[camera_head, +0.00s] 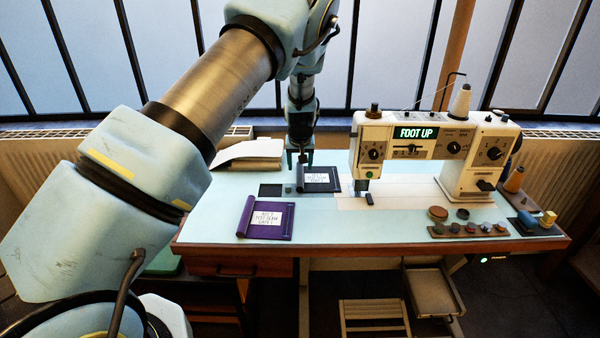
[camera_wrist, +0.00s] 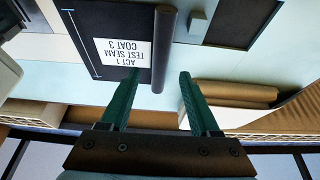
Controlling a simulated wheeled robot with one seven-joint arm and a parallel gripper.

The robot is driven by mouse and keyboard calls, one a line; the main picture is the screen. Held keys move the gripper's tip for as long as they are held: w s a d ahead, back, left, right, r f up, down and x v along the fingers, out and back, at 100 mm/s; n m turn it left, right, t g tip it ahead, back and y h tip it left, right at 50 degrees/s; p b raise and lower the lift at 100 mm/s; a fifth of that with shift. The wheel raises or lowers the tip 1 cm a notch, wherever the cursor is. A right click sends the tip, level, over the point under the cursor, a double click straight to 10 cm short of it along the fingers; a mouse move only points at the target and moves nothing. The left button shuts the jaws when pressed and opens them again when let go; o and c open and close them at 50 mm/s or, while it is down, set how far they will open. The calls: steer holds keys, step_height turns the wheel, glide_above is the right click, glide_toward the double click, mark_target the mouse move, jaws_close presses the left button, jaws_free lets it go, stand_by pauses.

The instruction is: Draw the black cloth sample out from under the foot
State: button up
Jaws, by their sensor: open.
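The black cloth sample (camera_head: 322,187) lies flat on the table, left of the sewing machine's foot (camera_head: 361,185). It has a white label reading "ACT 1 TEST SEAM COAT 3" in the wrist view (camera_wrist: 85,50) and a rolled left edge. In the head view a strip of pale table shows between sample and foot; whether any cloth reaches under it I cannot tell. The machine's display (camera_head: 416,133) reads "FOOT UP". My gripper (camera_head: 299,163) is open and empty at the sample's back left. In the wrist view its fingertips (camera_wrist: 158,73) stand either side of the rolled edge's near end.
A purple sample (camera_head: 267,219) lies in front. A small grey block (camera_head: 288,188) and a dark square (camera_head: 270,190) are left of the black sample. Folded brown material (camera_head: 245,153) lies back left. A small dark block (camera_head: 369,198) is by the foot.

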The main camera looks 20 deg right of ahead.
steer(key=b+v, duration=0.1)
steer(key=v, duration=0.6)
stand_by(0.3)
steer(key=a+r+n, duration=0.2)
steer(key=a+r, duration=0.1)
steer(key=a, duration=1)
steer(key=s+a+r+g, duration=0.1)
steer(key=s+a+r, duration=0.1)
steer(key=s+a, duration=0.4)
steer(key=s+a+r+n+y, duration=0.1)
steer(key=s+a, duration=0.5)
steer(key=a, duration=0.6)
steer(key=s+a+r+g, duration=0.1)
steer(key=s+a+r, duration=0.1)
steer(key=s+a, duration=0.4)
steer(key=a, duration=0.4)
steer(key=shift+r+n+g+y, duration=0.3)
steer(key=shift+n+y, duration=0.1)
